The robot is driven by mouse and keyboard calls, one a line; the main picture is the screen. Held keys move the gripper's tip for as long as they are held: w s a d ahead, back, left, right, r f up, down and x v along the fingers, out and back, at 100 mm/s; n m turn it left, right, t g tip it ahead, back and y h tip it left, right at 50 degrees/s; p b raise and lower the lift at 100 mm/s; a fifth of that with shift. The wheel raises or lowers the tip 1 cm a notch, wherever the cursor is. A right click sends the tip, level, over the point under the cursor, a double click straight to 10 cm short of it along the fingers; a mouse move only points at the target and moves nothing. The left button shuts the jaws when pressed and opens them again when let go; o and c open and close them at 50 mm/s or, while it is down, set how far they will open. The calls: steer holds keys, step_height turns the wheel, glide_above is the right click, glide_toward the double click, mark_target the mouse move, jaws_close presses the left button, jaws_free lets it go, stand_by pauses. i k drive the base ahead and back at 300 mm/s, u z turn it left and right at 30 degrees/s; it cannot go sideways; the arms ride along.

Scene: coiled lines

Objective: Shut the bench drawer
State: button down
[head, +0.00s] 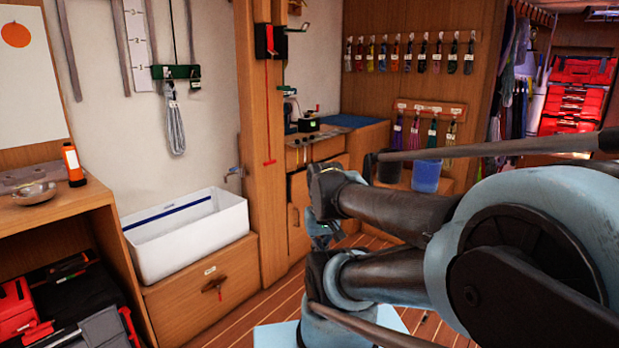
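A wooden workbench (352,140) with a blue mat on top stands in the middle background, beyond a wooden post. Its front carries wooden panels (299,190), partly hidden by the post and my arm. I cannot tell for sure which panel is the bench drawer or how far it stands out. My arm fills the right foreground. What looks like my gripper (322,238) hangs low in front of the bench, mostly hidden behind my arm links. Its fingers are not clear, and no contact with the bench shows.
A shelf with a metal bowl (34,193) and an orange bottle (73,165) stands far left. A blue bucket (426,175) is right of the bench. Plank floor (245,318) shows between.

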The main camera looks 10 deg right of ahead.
mark_target(297, 191)
steer(key=i, duration=1)
steer(key=u, duration=0.05)
